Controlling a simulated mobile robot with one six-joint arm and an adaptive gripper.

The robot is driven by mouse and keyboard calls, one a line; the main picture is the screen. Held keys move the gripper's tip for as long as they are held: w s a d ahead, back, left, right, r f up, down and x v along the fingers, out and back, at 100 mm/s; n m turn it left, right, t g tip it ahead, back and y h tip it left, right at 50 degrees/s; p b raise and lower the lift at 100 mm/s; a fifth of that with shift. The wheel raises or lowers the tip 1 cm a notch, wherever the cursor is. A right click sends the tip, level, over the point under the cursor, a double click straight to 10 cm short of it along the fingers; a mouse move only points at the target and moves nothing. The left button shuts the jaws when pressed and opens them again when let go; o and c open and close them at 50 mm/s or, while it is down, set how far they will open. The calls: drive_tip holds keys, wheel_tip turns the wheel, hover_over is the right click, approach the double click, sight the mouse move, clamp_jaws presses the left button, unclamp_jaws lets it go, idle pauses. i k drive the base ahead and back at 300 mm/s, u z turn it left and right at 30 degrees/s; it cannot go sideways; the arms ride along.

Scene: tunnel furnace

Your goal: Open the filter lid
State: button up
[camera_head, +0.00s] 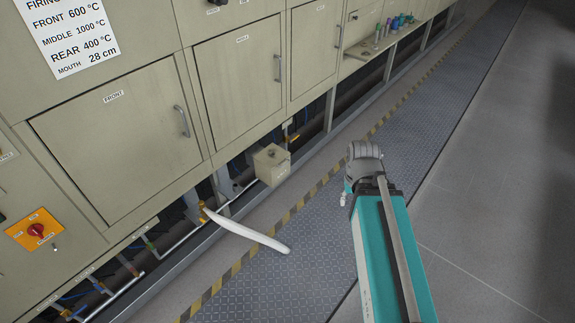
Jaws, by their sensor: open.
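A small beige box (271,166) with a dark round knob on its top sticks out below the furnace panels, near the middle of the head view. It looks like the filter housing, and its top looks like the lid, which appears shut. No label on it can be read. My teal and grey arm reaches up from the lower right and stands to the right of the box, apart from it. My gripper cannot be made out; the far part of the arm is hidden behind its grey joint, where only a small pale piece shows.
A long white curved bar (246,231) juts from a yellow fitting below the panels over the walkway (300,270). Furnace doors with handles (181,121) line the left. An orange panel with a red switch (36,230) is at lower left. The grey floor (480,220) at right is clear.

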sight(271, 157)
drive_tip(key=z, duration=0.1)
drive_tip(key=i, duration=0.95)
drive_tip(key=u, duration=0.05)
